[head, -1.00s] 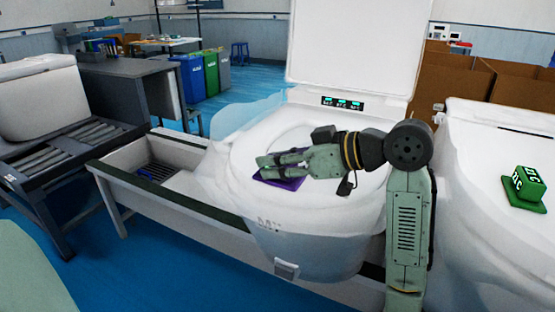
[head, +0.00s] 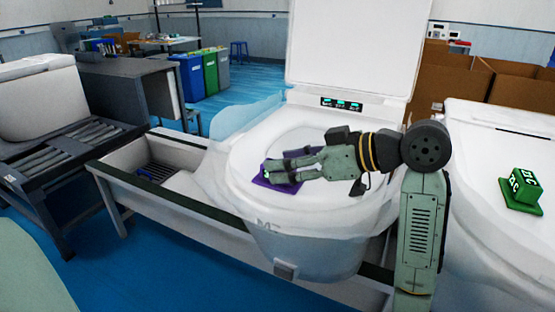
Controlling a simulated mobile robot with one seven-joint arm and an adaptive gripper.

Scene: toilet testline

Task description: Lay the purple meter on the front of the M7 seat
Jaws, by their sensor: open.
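The purple meter (head: 268,184) lies on the front left part of the seat of the white toilet (head: 242,168), which has its lid raised. The letter M shows on the front of this toilet; the digit after it is hard to read. My gripper (head: 278,172) is open at the meter, with its fingers over it and hiding much of it. I cannot tell whether the fingers touch it.
A green meter-like block (head: 523,188) sits on the closed white toilet to the right. A tray (head: 155,160) with a dark grate lies left of the toilet. Cardboard boxes (head: 447,82) stand behind, bins (head: 190,76) at back left.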

